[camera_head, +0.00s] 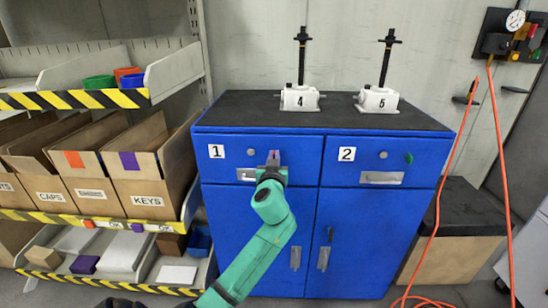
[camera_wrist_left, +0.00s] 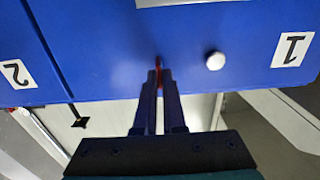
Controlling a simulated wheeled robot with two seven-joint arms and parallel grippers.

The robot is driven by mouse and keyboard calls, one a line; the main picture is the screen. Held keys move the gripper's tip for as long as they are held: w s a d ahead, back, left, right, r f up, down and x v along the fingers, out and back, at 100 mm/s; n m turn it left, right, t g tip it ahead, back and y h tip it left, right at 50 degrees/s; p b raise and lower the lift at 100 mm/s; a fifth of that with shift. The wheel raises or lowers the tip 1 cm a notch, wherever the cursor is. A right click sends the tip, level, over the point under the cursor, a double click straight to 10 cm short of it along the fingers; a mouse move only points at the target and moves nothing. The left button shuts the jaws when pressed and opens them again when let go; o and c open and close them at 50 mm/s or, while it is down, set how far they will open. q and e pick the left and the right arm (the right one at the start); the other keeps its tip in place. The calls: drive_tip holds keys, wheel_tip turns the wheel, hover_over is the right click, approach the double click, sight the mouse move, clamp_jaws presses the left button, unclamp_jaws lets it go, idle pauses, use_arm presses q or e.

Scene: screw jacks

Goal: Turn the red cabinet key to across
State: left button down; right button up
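The blue cabinet (camera_head: 262,240) has a drawer marked 1 and a drawer marked 2. My left gripper (camera_head: 273,159) is at the front of drawer 1, right of its round silver lock. In the upside-down left wrist view, the red key (camera_wrist_left: 159,67) shows as a thin upright sliver at the drawer face. The left gripper's two fingers (camera_wrist_left: 160,78) are close together, one on each side of it, and look shut on it. The fingers hide most of the key. My right gripper is in neither view.
A green key (camera_head: 408,158) sits on drawer 2. Jacks marked 4 (camera_head: 300,99) and 5 (camera_head: 378,101) stand on the cabinet top. A shelf with cardboard boxes (camera_head: 148,198) is on the left; an orange hose (camera_head: 497,130) hangs on the right.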

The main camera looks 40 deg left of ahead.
use_arm(q)
drive_tip(key=shift+m, duration=0.3)
drive_tip(key=shift+w+d+f+m+p, duration=0.15)
drive_tip(key=shift+m+p, duration=0.6)
drive_tip(key=shift+m, duration=2.1)
drive_tip(key=shift+d+f+m+p, duration=0.1)
drive_tip(key=shift+m+p, duration=0.65)
drive_tip(key=shift+m, duration=2.15)
drive_tip(key=shift+w+d+f+m+p, duration=0.15)
drive_tip(key=shift+m+p, duration=0.6)
drive_tip(key=shift+m, duration=2.1)
drive_tip(key=shift+s+a, duration=0.1)
drive_tip(key=c, duration=1)
unclamp_jaws()
